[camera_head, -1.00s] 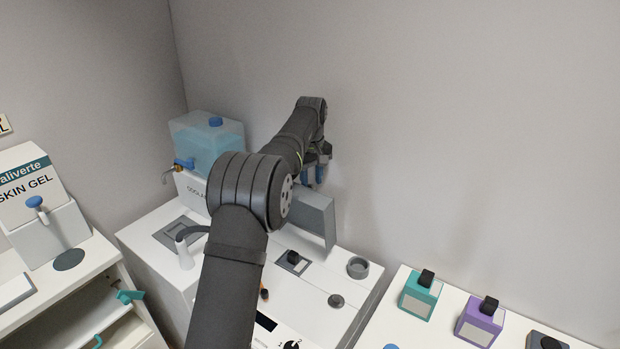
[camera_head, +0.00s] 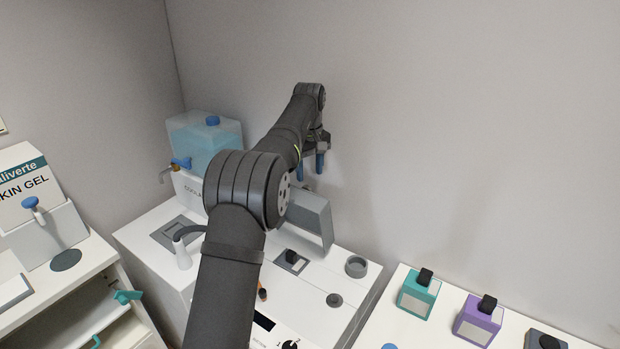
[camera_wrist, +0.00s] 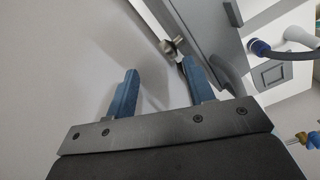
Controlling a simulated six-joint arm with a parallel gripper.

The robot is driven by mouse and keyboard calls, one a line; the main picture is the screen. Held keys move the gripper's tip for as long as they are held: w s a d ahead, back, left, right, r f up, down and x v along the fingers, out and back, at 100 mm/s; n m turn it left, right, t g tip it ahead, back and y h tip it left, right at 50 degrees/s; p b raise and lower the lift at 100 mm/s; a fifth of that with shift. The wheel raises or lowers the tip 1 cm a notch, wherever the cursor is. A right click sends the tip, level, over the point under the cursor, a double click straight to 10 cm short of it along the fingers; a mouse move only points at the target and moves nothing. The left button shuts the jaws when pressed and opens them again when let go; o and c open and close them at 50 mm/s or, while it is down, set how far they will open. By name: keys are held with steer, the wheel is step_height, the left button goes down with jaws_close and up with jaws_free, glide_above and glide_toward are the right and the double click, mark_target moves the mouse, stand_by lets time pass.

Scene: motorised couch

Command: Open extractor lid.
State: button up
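The extractor lid looks to be the grey panel (camera_head: 312,220) standing raised and tilted at the back of the white console, partly hidden by my arm. My gripper (camera_head: 320,165) is above and behind the panel's top edge, near the wall. In the wrist view my gripper (camera_wrist: 160,82) has its two blue fingers apart with nothing between them. A small metal knob or pin (camera_wrist: 172,45) shows just beyond the fingers, near the edge of a grey panel. I cannot tell whether a finger touches it.
A blue water tank (camera_head: 205,143) stands at the back left. A handpiece (camera_head: 182,250) rests left of my arm. The white console top (camera_head: 310,290) bears a knob and a round cup (camera_head: 356,266). Teal (camera_head: 418,295) and purple (camera_head: 478,322) bottles stand at right.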

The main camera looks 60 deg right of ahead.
step_height(320, 180, up, 9)
steer(key=shift+s, duration=0.15)
steer(key=shift+a+f, duration=0.1)
